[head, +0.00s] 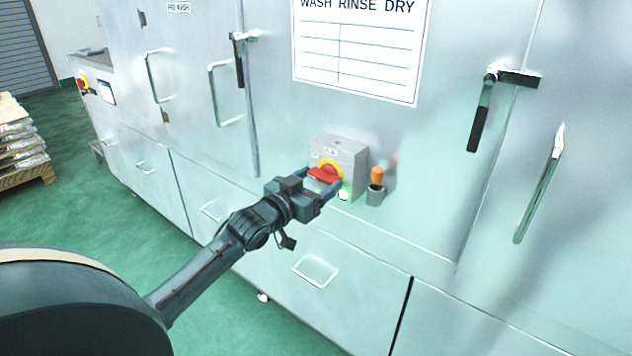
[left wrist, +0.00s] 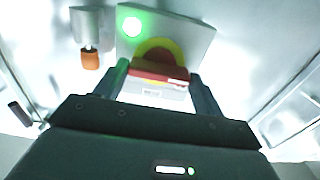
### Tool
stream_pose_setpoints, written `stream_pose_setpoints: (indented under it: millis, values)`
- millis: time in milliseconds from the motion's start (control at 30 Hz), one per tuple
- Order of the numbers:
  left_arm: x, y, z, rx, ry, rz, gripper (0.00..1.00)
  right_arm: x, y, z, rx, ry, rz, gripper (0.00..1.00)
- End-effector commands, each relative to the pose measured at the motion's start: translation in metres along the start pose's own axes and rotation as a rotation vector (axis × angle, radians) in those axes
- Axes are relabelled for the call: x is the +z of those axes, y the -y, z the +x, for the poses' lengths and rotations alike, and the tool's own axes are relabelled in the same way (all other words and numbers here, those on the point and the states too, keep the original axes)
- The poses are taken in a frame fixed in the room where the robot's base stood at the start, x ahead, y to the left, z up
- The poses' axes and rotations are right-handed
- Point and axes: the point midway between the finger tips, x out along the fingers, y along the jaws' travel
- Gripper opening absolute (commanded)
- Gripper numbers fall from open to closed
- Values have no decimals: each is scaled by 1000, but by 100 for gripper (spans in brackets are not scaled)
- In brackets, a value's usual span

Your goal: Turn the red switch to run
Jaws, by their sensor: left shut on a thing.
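The red switch (head: 324,176) sits on a yellow round plate on the front of a grey box (head: 351,156), fixed to the metal cabinet. In the left wrist view the red switch handle (left wrist: 158,72) lies crosswise, with the yellow plate (left wrist: 160,47) behind it. My left gripper (head: 322,181) is at the switch, with one finger at each end of the handle, shut on it. In the left wrist view the fingers (left wrist: 158,84) flank the red handle. A green light (left wrist: 132,25) glows on the box. The switch's position labels are too small to read. My right gripper is not in view.
An orange-topped item (head: 376,176) stands in a grey holder just right of the box. Door handles (head: 482,112) and a drawer pull (head: 316,270) stick out from the cabinet. A pallet stack (head: 22,145) stands far left on the green floor.

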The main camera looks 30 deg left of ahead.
Motion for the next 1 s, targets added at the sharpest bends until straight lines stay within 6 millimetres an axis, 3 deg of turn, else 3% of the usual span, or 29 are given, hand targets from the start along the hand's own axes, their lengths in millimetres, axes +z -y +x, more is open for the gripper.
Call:
stream_pose_setpoints:
  millis: [367,1000]
  values:
    - [-2,0,0,1,1,179,46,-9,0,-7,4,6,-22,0]
    - [-3,0,0,1,1,779,46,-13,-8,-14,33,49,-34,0]
